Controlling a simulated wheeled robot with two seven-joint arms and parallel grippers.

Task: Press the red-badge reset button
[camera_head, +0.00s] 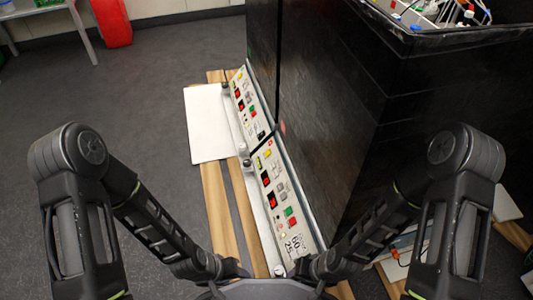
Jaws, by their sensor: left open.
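Two light-grey control panels run along the foot of a black cabinet, a near panel (299,240) and a far panel (247,119). The near panel carries a green button (288,211), a red button (293,222), red displays (265,178) and a yellow part (257,163). The far panel has a similar layout with a green button (249,97) and a red button (253,111). I cannot tell which control bears the red badge; the labels are too small to read. Both my arms are bent, and their grippers are outside the picture.
The black cabinet (330,120) rises right beside the panels. An open tub (455,36) with coloured caps tops it. A white board (207,123) lies on wooden slats (218,205) left of the panels. A red container (111,22) stands far left. Grey floor there is clear.

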